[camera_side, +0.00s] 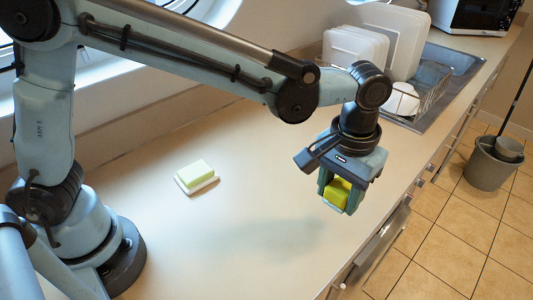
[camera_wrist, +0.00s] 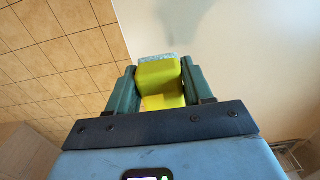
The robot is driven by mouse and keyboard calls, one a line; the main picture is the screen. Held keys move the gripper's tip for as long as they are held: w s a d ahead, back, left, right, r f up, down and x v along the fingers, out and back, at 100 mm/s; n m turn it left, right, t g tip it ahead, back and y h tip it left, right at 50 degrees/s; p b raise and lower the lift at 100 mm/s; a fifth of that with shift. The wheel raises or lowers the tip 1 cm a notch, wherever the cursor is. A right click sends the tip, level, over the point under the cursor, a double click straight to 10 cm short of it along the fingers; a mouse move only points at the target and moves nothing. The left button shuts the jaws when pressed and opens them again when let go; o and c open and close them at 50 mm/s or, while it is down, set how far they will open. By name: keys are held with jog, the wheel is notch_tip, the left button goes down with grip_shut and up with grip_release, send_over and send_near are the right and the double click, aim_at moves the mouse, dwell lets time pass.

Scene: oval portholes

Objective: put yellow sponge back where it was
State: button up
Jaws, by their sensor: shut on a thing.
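My gripper (camera_side: 341,192) is shut on the yellow sponge (camera_side: 337,191) and holds it in the air above the counter, near the front edge. In the wrist view the yellow sponge (camera_wrist: 160,82) sits between the two fingers of my gripper (camera_wrist: 155,88), with a pale greenish layer at its far end. A pale yellow-green block (camera_side: 195,173) rests on a small white dish (camera_side: 203,186) on the counter, left of my gripper. I cannot tell what that block is.
The beige counter (camera_side: 235,215) is clear between the dish and my gripper. A drying rack (camera_side: 432,92) with white boards (camera_side: 355,52) and a white cup (camera_side: 404,98) stands at the back right by the sink. Beyond the counter's front edge is the tiled floor with a grey bucket (camera_side: 487,168).

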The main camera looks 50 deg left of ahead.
jog(key=w+a+f, duration=0.1)
jog(key=w+f, duration=0.1)
jog(key=w+a+f, duration=0.2)
jog(key=w, duration=0.1)
jog(key=w+a+f, duration=0.1)
jog(key=w+a, duration=0.1)
jog(key=shift+w+a+f, duration=0.2)
jog(key=shift+w+f, duration=0.1)
jog(key=shift+f, duration=2.05)
jog(key=shift+f, duration=0.15)
jog(key=o, duration=1)
notch_tip(320, 180, up, 12)
jog(key=s+a+r+t, duration=0.2)
jog(key=s+a+r, duration=0.1)
jog(key=a, duration=0.3)
jog(key=s+a+r+t, duration=0.1)
jog(key=s+a+r, duration=0.15)
jog(key=a, duration=0.25)
jog(key=s+a+f+t, duration=0.3)
jog(key=s+a+t, duration=0.1)
jog(key=s+a, duration=0.4)
jog(key=shift+s+a+f, duration=0.15)
jog(key=shift+s+f, duration=0.1)
jog(key=shift+s, duration=0.2)
